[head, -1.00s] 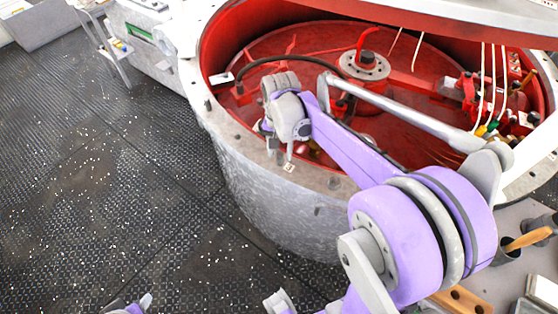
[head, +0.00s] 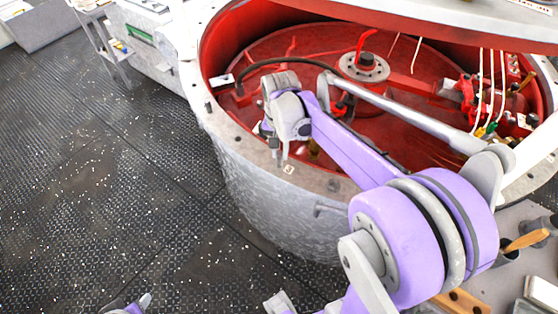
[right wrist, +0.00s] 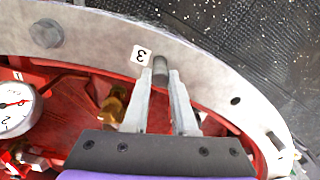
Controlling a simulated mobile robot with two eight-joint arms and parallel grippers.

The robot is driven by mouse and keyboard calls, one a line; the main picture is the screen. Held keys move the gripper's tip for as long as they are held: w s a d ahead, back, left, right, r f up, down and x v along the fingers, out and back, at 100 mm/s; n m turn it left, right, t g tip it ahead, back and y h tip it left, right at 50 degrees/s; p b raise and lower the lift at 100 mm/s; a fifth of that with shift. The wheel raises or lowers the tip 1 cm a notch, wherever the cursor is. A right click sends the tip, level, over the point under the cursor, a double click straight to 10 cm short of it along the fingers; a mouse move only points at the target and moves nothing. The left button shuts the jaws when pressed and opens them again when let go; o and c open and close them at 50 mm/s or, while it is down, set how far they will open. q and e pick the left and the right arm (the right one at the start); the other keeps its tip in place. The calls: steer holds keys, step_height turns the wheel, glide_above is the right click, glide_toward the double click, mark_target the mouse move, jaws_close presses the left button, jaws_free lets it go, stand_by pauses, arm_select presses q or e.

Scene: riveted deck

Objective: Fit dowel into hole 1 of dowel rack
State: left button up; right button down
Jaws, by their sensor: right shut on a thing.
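My right gripper (right wrist: 161,80) is shut on a dark grey cylinder, the dowel (right wrist: 161,66), in the right wrist view. It is over the pale metal rim (right wrist: 95,37) of a big round tub, beside a small white tag marked 3 (right wrist: 142,56). I cannot tell whether the dowel touches the rim. In the head view the right gripper (head: 279,152) is small and partly hidden by its wrist, above the tub's near rim. A wooden block with dark holes (head: 476,304) at the bottom right may be the dowel rack; no hole number is readable there. My left gripper is not clearly seen.
The tub's red inside (head: 300,60) holds pipes, cables and fittings; a gauge (right wrist: 14,104) shows in the right wrist view. A bolt (right wrist: 46,33) stands on the rim. Wooden-handled tools (head: 525,241) stand at the right. The dark floor (head: 110,190) at left is clear.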

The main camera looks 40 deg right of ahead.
steer(key=shift+r+p, duration=1.25)
steer(key=shift+r, duration=0.95)
steer(key=shift+s+f, duration=0.1)
